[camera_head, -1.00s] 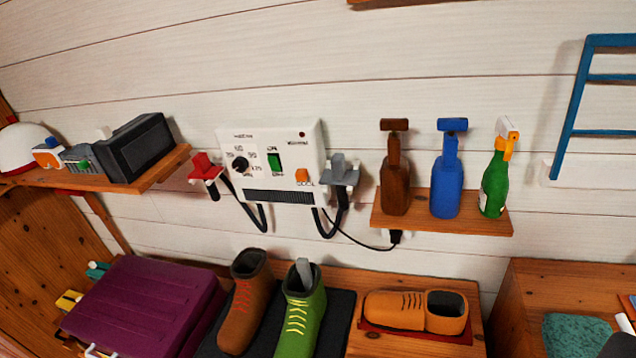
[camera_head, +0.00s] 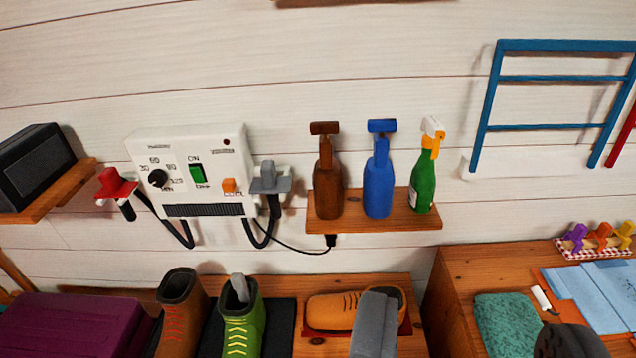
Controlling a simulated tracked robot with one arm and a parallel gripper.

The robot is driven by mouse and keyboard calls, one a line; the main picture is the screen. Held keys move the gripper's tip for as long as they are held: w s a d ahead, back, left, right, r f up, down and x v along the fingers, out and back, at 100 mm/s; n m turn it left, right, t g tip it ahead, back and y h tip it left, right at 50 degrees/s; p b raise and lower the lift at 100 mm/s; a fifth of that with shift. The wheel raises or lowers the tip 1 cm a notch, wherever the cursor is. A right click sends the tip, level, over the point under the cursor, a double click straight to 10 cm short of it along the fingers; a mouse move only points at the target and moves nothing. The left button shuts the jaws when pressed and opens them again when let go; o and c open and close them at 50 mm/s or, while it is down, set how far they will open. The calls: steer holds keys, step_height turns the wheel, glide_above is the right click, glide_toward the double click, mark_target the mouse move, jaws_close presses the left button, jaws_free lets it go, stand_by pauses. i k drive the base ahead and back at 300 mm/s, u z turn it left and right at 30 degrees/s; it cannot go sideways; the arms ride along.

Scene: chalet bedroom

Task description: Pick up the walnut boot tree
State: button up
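The walnut-brown form (camera_head: 328,190) stands upright on the small wall shelf (camera_head: 350,221). It has a rounded body, a narrow neck and a crosspiece on top, an outline much like a spray bottle. I take it for the walnut boot tree, though its shape does not settle this. A blue form (camera_head: 378,190) of the same shape stands close to its right. A grey block, apparently part of my gripper (camera_head: 375,326), rises from the bottom edge in front of the orange shoe. It is below the shelf and apart from the brown form.
A green spray bottle (camera_head: 423,185) stands at the shelf's right end. A white dryer panel (camera_head: 190,170) with hoses is to the left. A brown boot (camera_head: 180,315), a green boot (camera_head: 242,322) and an orange shoe (camera_head: 332,311) are below. A dark rounded thing (camera_head: 570,343) is lower right.

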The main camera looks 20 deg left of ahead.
mark_target(327, 176)
steer(key=u, duration=0.05)
steer(key=i, duration=0.95)
steer(key=z, duration=0.1)
